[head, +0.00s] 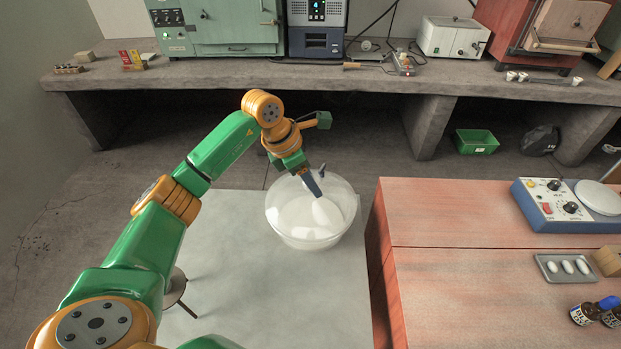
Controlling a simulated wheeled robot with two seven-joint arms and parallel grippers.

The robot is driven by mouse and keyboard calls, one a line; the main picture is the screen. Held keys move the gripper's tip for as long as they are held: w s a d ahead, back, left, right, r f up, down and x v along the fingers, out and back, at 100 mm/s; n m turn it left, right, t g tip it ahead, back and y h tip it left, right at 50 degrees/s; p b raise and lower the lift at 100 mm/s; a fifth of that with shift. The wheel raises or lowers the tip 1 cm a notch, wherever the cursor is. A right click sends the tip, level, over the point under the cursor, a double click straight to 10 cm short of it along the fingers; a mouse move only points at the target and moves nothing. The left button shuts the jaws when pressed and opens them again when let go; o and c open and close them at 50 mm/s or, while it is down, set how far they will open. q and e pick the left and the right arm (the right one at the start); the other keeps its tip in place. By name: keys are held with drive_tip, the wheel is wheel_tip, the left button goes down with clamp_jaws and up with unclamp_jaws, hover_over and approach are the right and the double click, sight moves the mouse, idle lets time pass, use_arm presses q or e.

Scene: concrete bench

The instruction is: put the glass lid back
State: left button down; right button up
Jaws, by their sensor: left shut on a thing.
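A clear glass vessel (312,238) with a rounded bowl shape stands on the pale grey surface in the middle of the head view. A clear domed glass lid (341,196) shows over it. My left gripper (314,188) reaches in from the left and points down at the top of the lid. It is shut on the lid, and its fingers hide the part they hold. The glass is see-through, so I cannot tell whether the lid rests on the vessel's rim or hangs just above it. My right gripper is not in view.
A reddish table (450,215) stands close on the right, with a blue instrument (545,212), a small tray (540,266) of white pieces and bottles (588,314). A concrete bench (240,75) with equipment runs along the back. A green bin (476,142) sits beneath it.

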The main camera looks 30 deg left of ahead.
use_arm(q)
drive_tip(key=shift+c, duration=1.8)
unclamp_jaws()
drive_tip(key=shift+s+r, duration=0.1)
drive_tip(key=shift+r, duration=0.15)
drive_tip(key=shift+r+p, duration=0.55)
drive_tip(key=shift+p, duration=0.15)
drive_tip(key=b+v, duration=0.1)
drive_tip(key=v, duration=1)
drive_tip(key=shift+s+r+b, duration=0.2)
drive_tip(key=shift+r+b, duration=0.15)
drive_tip(key=shift+a, duration=0.1)
